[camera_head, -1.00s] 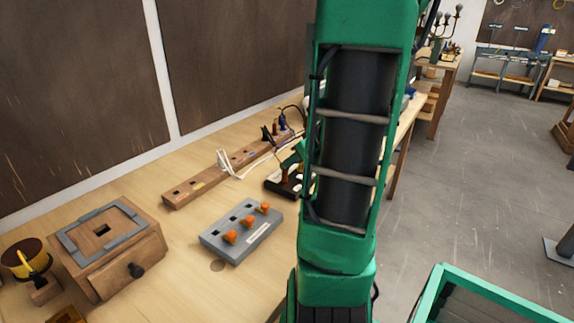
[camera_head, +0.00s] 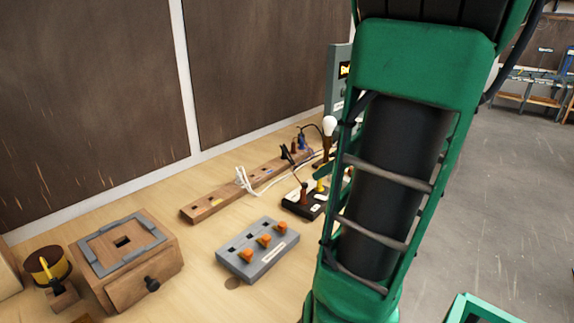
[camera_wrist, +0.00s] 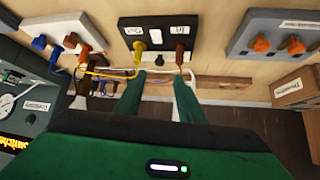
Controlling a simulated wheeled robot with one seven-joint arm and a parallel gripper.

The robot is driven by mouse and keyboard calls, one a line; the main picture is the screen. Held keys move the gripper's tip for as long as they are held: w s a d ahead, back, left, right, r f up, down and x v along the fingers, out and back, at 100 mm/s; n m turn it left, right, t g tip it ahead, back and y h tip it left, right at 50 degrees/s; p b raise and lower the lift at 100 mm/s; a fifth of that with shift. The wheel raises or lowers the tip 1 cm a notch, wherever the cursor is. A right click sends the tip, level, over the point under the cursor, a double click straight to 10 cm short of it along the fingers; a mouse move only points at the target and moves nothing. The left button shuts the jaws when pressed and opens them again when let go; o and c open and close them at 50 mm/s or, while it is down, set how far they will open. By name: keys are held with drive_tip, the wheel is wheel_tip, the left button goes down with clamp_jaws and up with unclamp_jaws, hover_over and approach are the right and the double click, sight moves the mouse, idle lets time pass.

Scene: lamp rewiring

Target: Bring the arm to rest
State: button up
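My green arm (camera_head: 412,70) fills the right middle of the head view and hides part of the bench; my gripper does not show there. In the wrist view my gripper (camera_wrist: 158,88) has two green fingers set apart, with nothing held between them. Beyond the fingertips is a black block (camera_wrist: 157,34) with labels, a yellow plug (camera_wrist: 137,52) and a brown plug (camera_wrist: 179,54). In the head view this black block (camera_head: 313,211) stands partly behind my arm.
A grey block with orange knobs (camera_head: 240,262), a wooden drawer box (camera_head: 165,285), a wooden strip (camera_head: 205,208), a spool (camera_head: 47,265) and a white bulb (camera_head: 329,125) are on the bench. A grey panel with a lit display (camera_head: 337,75) stands behind. Floor at right (camera_head: 480,210) is open.

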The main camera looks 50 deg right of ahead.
drive_tip(key=s+a+f+m+g+y, duration=0.1)
drive_tip(key=a+f+g, duration=0.1)
drive_tip(key=a, duration=0.4)
drive_tip(key=s+a+f+m+g+y, duration=0.1)
drive_tip(key=a+f+g, duration=0.2)
drive_tip(key=a, duration=0.4)
drive_tip(key=s+a+m+g, duration=0.1)
drive_tip(key=s+a, duration=0.1)
drive_tip(key=s+a+g, duration=0.1)
drive_tip(key=s+a, duration=0.1)
drive_tip(key=s+a+m+g, duration=0.1)
drive_tip(key=s+a, duration=0.1)
drive_tip(key=s, duration=0.1)
drive_tip(key=shift+a+f+m+g+h, duration=0.2)
drive_tip(key=shift+a+m+g+h, duration=0.1)
drive_tip(key=shift+a+g, duration=0.1)
drive_tip(key=shift+s, duration=0.25)
drive_tip(key=shift+c, duration=0.6)
